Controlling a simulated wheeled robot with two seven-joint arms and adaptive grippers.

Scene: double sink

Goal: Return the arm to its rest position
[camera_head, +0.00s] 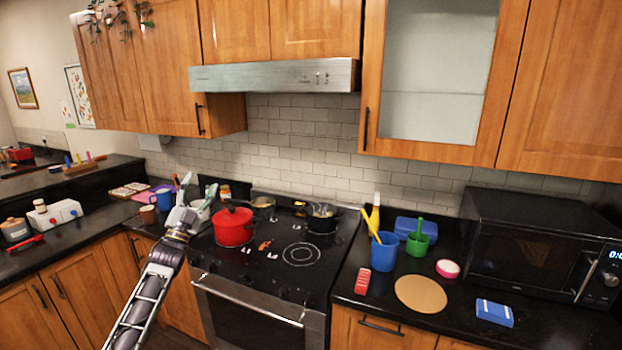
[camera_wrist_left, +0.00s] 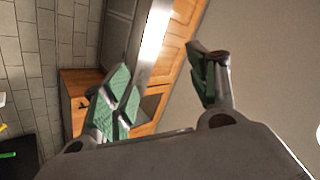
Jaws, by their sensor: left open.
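My left arm reaches up from the bottom left in the head view. My left gripper (camera_head: 198,190) is raised beside the left end of the stove, close to the red pot (camera_head: 233,226) in the picture. I cannot tell whether it touches anything there. In the left wrist view the green-padded fingers (camera_wrist_left: 165,90) are spread apart with nothing between them, and cabinets and wall show behind. My right gripper is not in view.
The black stove (camera_head: 265,262) also carries a dark pot (camera_head: 321,218). A blue cup (camera_head: 384,251), a green cup (camera_head: 417,244), a round tan board (camera_head: 420,294) and a microwave (camera_head: 535,250) stand on the right counter. A range hood (camera_head: 275,77) hangs above.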

